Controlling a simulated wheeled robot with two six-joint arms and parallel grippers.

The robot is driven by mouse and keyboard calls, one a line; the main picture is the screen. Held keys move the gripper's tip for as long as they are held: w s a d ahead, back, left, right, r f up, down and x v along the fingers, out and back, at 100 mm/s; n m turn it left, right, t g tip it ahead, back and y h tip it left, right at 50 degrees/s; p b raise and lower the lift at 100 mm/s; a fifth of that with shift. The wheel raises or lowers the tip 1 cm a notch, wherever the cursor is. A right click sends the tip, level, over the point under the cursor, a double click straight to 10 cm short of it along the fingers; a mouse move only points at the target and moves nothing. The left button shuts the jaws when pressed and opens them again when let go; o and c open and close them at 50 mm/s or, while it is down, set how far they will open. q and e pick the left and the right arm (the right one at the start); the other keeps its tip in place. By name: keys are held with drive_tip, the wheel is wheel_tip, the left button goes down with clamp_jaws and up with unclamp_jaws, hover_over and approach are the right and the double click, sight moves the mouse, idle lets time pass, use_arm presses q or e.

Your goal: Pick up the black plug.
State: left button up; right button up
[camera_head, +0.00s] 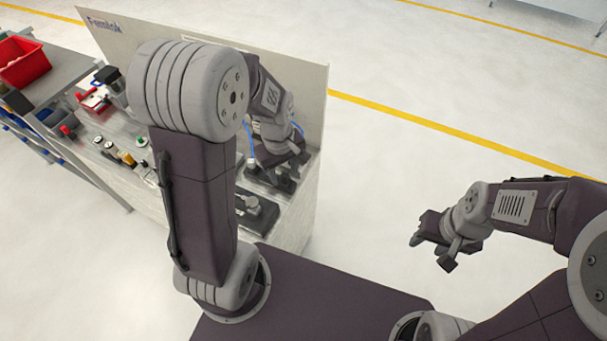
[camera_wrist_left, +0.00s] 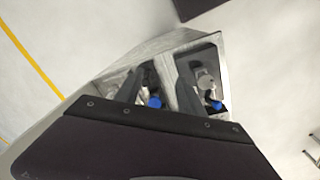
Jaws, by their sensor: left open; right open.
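I cannot pick out the black plug for certain. A black fixture (camera_head: 262,215) with a grey round part lies on the bench's right end. In the left wrist view a dark tray (camera_wrist_left: 211,58) holds a grey round part (camera_wrist_left: 205,82). My left gripper (camera_head: 284,172) is low over the bench's right end, behind the fixture, partly hidden by my left arm. In the left wrist view its two dark fingers are apart (camera_wrist_left: 158,85), with no held object clearly visible. My right gripper (camera_head: 432,250) is open and empty over the floor at the right.
The workbench (camera_head: 290,225) has an upright back panel (camera_head: 312,100) close behind my left gripper. Small yellow and black parts (camera_head: 127,158) stand on its left half. A red bin (camera_head: 22,62) sits on a table at far left. Open floor lies right of the bench.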

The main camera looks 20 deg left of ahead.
sight(285, 175)
use_arm(q)
drive_tip(key=w+a+f+n, duration=0.1)
drive_tip(key=w+n, duration=0.1)
drive_tip(key=w+a+f+n+p, duration=0.1)
drive_tip(key=w+f+n, duration=0.1)
drive_tip(key=w+a+f+n+p, duration=0.1)
drive_tip(key=w+f+n, duration=0.1)
drive_tip(key=n, duration=0.1)
drive_tip(key=shift+w+g, duration=0.1)
drive_tip(key=shift+g, duration=0.3)
drive_tip(key=shift+w+f, duration=0.15)
drive_tip(key=shift+f, duration=0.25)
wheel_tip(285, 175, down, 4)
drive_tip(key=shift+a+f+p, duration=0.1)
drive_tip(key=shift+p, duration=0.55)
drive_tip(key=shift+w+f, duration=0.1)
drive_tip(key=shift+f, duration=0.25)
clamp_jaws()
use_arm(e)
drive_tip(key=r, duration=0.1)
drive_tip(key=d+r, duration=0.1)
drive_tip(key=r, duration=0.1)
drive_tip(key=shift+w+d+r, duration=0.15)
drive_tip(key=shift+w+r, duration=0.05)
